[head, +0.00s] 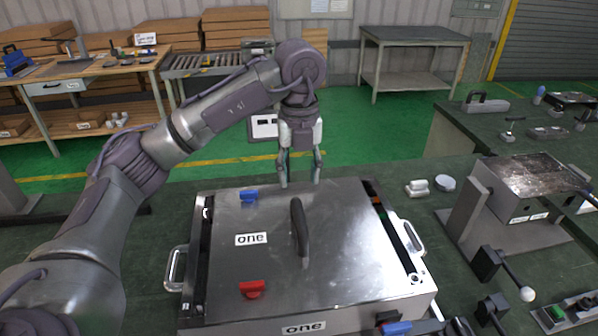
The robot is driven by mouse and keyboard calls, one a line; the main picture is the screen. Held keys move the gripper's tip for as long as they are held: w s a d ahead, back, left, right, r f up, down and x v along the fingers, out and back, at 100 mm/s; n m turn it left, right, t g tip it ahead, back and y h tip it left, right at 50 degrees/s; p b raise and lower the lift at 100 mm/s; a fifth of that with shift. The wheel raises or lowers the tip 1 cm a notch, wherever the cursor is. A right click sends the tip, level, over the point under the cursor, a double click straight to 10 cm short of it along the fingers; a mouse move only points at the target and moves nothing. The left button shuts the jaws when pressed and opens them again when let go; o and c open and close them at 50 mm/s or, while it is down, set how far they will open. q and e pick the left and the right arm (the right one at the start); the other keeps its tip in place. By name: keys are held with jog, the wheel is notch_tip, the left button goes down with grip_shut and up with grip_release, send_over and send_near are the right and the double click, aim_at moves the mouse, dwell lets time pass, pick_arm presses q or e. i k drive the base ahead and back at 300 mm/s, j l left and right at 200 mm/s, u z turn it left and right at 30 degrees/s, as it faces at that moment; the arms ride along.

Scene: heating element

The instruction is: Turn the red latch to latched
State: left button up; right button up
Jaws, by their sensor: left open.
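The red latch (252,289) sits at the front left of the metal box's lid (340,240), beside a white label reading "one". Whether it is latched cannot be told. A blue latch (249,196) sits at the lid's back left, and another blue part (396,328) is at the front right edge. A dark handle (299,232) stands in the lid's middle. My left gripper (300,184) is open and empty, pointing down over the box's back edge, behind the handle and away from the red latch. My right gripper is not in view.
The box has side handles (175,268) at left and right. To its right on the green table stand a metal fixture (525,185), a lever with a white ball (526,293) and small white cylinders (418,187). Open floor lies behind the table.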

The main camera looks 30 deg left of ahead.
aim_at(252, 290)
jog(key=k+l, duration=0.5)
jog(key=k, duration=0.2)
jog(key=k+l, duration=0.5)
jog(key=k, duration=0.15)
